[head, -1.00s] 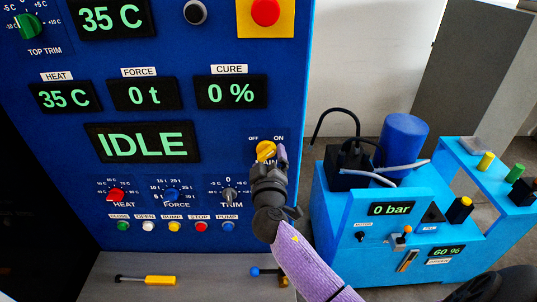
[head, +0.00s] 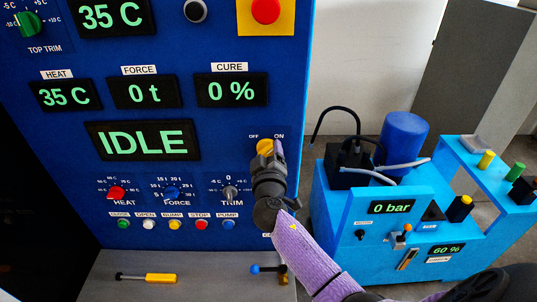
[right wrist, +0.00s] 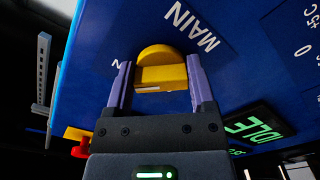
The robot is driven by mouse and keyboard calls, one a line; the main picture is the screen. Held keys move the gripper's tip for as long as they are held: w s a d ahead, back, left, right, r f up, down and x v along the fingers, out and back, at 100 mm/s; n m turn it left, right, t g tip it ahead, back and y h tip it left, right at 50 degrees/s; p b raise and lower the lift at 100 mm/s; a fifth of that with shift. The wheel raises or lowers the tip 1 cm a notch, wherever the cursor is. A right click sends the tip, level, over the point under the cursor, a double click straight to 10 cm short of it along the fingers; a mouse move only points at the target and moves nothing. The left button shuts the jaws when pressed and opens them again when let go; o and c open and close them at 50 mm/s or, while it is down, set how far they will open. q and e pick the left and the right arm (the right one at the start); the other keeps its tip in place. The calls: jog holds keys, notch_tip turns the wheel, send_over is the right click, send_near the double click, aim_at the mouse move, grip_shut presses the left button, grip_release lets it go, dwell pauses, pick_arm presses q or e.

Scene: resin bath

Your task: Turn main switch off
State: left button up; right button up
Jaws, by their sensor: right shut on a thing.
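The main switch is a yellow knob (head: 265,146) on the blue panel, below small OFF and ON labels. My right gripper (head: 273,149) reaches up to it from below and partly covers it and its MAIN label. In the right wrist view the yellow knob (right wrist: 160,72) sits between the two purple fingers of my right gripper (right wrist: 158,80), which is shut on it. The knob's exact pointing direction is hard to tell because the fingers hide part of it. My left gripper is not in view.
An IDLE display (head: 142,141) is left of the switch. A red button (head: 265,11) on a yellow plate is above. Heat (head: 116,192), force (head: 172,193) and trim (head: 230,193) knobs lie lower left. A light-blue pump unit (head: 340,225) stands to the right.

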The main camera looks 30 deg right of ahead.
jog(key=n, duration=0.4)
jog(key=shift+r, duration=0.1)
jog(key=n+p, duration=0.1)
jog(key=n, duration=0.3)
jog(key=shift+r+n, duration=0.1)
jog(key=shift+n, duration=0.3)
jog(key=n+p, duration=0.1)
jog(key=n, duration=0.4)
jog(key=shift+r+p, duration=0.15)
jog(key=shift+p, duration=0.25)
jog(key=shift+n+p, duration=0.55)
jog(key=shift+n, duration=1.45)
jog(key=o, duration=1.2)
jog(key=shift+s+a, duration=0.1)
